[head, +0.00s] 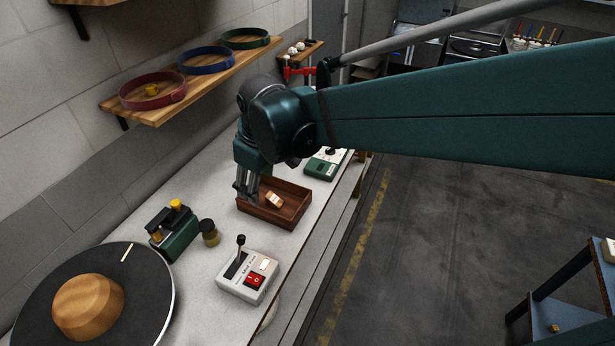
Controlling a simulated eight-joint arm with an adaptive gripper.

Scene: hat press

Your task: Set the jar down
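My gripper (247,194) points down at the left end of a brown wooden tray (292,221), apart from this jar. The fingers are small and dark here, so I cannot tell whether they are open, shut or holding anything. A small tan and white item (274,199) lies in the tray, to the right of my gripper; I cannot tell exactly what it is.
The green device (174,235) and a white control box (246,275) with a lever and red switch stand near the tray. A wooden hat block (88,306) sits on a round dark plate (140,300). A wall shelf (164,112) holds coloured rings.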

